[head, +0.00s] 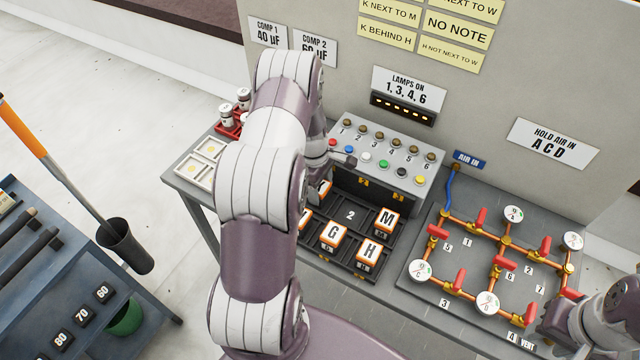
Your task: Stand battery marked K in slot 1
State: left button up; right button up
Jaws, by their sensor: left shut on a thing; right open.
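The black battery tray (345,263) sits on the grey bench, with a 2 on an empty slot (350,215). Batteries G (333,236), H (369,252) and M (387,221) stand in it. Two more orange-and-white batteries, one left of G (305,218) and one higher up (325,188), are partly hidden by my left arm. No K mark is readable on a battery, and slot 1 is not visible. My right gripper (552,345) is open at the lower right, partly out of frame.
A grey button box (390,155) stands behind the tray. Copper pipes with red valves and gauges (500,255) are on its right. A red rack of capacitors (228,128) and white trays (200,160) are at left. A blue cart (70,290) stands at lower left.

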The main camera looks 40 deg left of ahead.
pick_arm(q)
jog(key=shift+s+a+f, duration=0.1)
jog(key=shift+f, duration=0.05)
jog(key=o, duration=1.3)
